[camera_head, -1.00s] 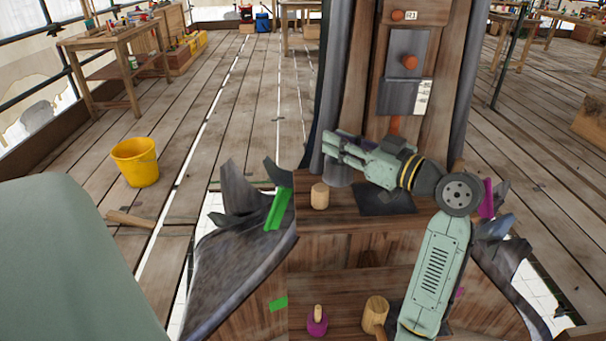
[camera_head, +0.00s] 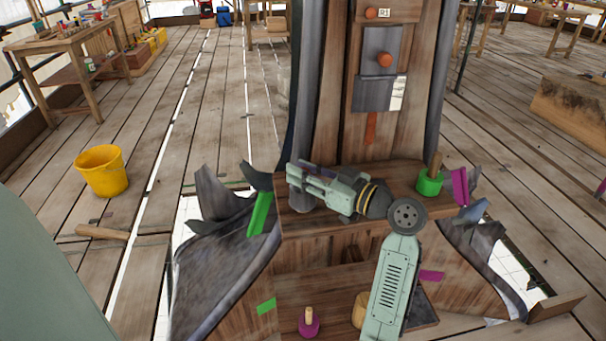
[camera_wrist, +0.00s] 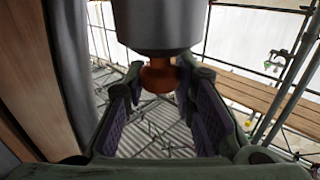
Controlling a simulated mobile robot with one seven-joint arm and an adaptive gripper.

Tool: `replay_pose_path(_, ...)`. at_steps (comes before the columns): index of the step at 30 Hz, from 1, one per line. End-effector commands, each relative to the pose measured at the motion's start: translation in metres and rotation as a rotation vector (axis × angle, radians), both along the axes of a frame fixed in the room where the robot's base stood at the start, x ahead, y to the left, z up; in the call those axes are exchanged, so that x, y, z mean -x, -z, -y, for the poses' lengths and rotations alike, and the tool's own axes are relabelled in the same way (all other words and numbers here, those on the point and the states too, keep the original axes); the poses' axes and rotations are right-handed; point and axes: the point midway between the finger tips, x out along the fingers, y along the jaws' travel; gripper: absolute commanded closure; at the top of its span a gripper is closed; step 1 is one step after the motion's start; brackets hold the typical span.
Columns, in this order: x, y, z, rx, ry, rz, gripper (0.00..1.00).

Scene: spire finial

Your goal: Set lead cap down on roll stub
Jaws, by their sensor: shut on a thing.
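In the head view my gripper (camera_head: 292,176) reaches left over the upper wooden ledge, at its left end. It is shut on the lead cap (camera_head: 301,197), a grey cylinder showing upright just below the fingers. In the wrist view the lead cap (camera_wrist: 170,22) fills the top middle, and its orange-brown knob (camera_wrist: 158,76) lies between the fingers (camera_wrist: 160,85). The roll stub does not show now. The cap and gripper cover about the place of a short pale wooden cylinder seen earlier on this ledge. I cannot tell whether cap and stub touch.
A green pot (camera_head: 430,183) with a wooden handle stands at the ledge's right end. The tall wooden post (camera_head: 350,140) rises behind the ledge. A purple pot (camera_head: 309,327) and a partly hidden mallet (camera_head: 359,310) are on the lower step. A yellow bucket (camera_head: 101,172) stands left.

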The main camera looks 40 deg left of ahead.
Motion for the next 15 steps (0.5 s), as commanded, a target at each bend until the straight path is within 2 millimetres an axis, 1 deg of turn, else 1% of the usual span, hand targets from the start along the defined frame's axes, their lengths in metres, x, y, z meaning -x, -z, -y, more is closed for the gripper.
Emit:
replay_pose_path(4,0.000,0.012,0.000,-0.002,0.000,0.002,1.00)
replay_pose_path(11,0.000,0.013,0.000,-0.002,0.000,0.004,1.00)
replay_pose_path(15,0.000,0.017,0.000,-0.002,0.000,0.003,1.00)
